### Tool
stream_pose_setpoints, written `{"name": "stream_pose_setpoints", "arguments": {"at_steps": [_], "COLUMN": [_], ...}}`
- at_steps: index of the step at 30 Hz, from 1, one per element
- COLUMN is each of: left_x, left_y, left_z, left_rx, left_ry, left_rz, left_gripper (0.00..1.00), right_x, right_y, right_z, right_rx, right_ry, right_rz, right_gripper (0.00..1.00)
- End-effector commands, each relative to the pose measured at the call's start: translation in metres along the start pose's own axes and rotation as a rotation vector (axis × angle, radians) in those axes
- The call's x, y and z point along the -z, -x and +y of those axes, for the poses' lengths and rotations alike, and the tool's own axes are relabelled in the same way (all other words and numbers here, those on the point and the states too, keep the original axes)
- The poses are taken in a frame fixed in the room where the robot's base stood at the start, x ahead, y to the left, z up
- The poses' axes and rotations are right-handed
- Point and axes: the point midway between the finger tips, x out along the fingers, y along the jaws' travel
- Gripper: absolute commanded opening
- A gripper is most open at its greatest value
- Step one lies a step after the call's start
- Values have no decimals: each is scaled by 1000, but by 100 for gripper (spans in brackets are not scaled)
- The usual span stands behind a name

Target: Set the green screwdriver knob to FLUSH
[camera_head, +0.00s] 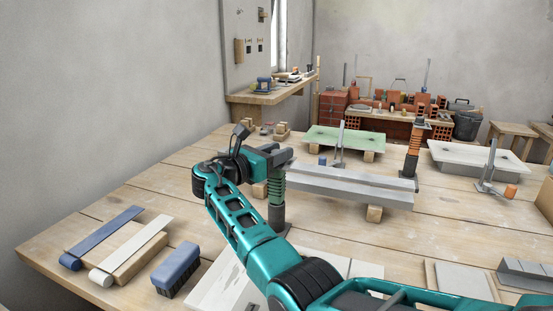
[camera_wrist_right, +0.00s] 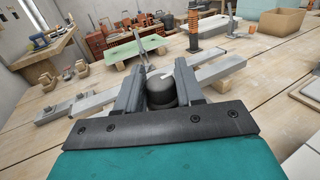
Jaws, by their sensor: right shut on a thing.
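The green screwdriver (camera_head: 277,188) stands upright on the workbench, with a ribbed green upper part and a dark lower body. My right gripper (camera_head: 277,156) is at its top. In the right wrist view the right gripper (camera_wrist_right: 166,80) is shut around a dark round knob (camera_wrist_right: 162,95) with a white pointer mark on top. The pointer tilts towards the upper right in that view. No FLUSH label can be read, and the green part is hidden below the knob there. My left gripper is in neither view.
Grey metal bars (camera_head: 345,186) lie on wooden blocks close behind the green screwdriver. An orange ribbed screwdriver (camera_head: 415,146) stands farther right. A green board (camera_head: 344,139) and a grey tray (camera_head: 476,160) lie farther back. A blue brush (camera_head: 176,268) lies at front left.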

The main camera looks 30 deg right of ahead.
Motion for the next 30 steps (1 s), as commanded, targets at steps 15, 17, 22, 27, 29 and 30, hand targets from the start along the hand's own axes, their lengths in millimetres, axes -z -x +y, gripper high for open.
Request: {"name": "stream_pose_setpoints", "arguments": {"at_steps": [15,17,22,27,29,30], "left_x": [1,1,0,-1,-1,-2], "left_y": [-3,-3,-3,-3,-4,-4], "left_z": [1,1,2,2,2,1], "left_rx": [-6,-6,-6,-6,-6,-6], "left_ry": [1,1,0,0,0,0], "left_rz": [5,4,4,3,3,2], "left_gripper": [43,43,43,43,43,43], "right_x": [1,1,1,1,1,1], "right_y": [0,0,0,0,0,0], "right_z": [0,0,0,0,0,0], "right_rx": [62,62,61,61,61,60], "right_ry": [2,2,3,2,2,2], "right_rz": [2,3,3,3,3,3], "right_gripper": [6,6,6,53,57,57]}}
